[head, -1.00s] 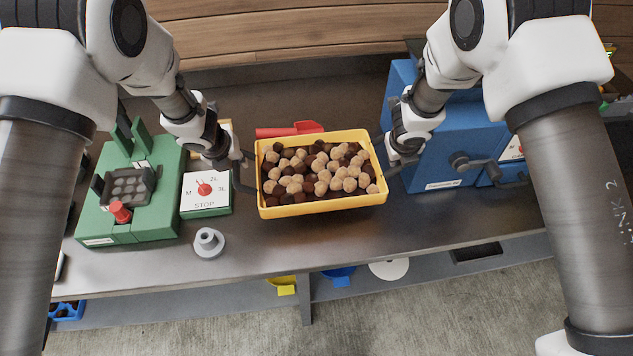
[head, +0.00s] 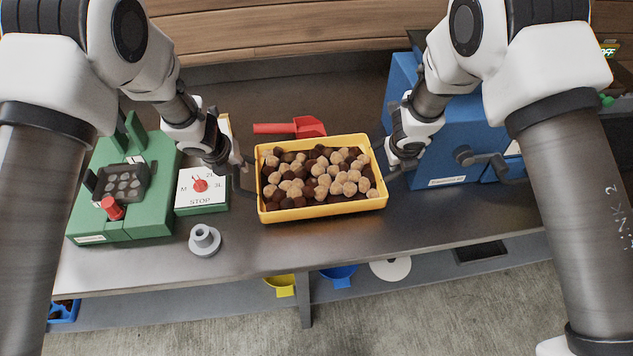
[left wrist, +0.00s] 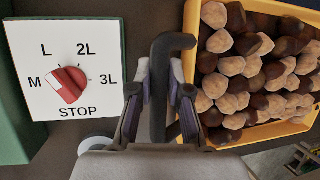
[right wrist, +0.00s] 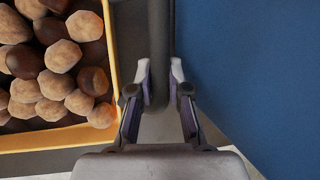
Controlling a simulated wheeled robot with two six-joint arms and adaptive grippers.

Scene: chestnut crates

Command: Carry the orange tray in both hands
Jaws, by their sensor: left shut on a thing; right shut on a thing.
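The orange tray (head: 322,211) is a yellow-orange bin in the middle of the head view, full of light and dark brown chestnuts (head: 318,175). My left gripper (head: 243,172) is shut on the dark handle at its left end; that handle (left wrist: 158,85) shows between the fingers in the left wrist view. My right gripper (head: 390,174) is shut on the dark handle at its right end, and that handle (right wrist: 158,50) shows in the right wrist view. The tray looks level. I cannot tell its exact height over the bench.
A red scoop (head: 308,127) lies just behind the tray. A dial box marked STOP (head: 201,190), a green machine (head: 155,205) and a grey funnel-like piece (head: 204,239) stand to the left. A blue machine (head: 440,150) with a crank is close at right. Bench (head: 330,240) is bare in front.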

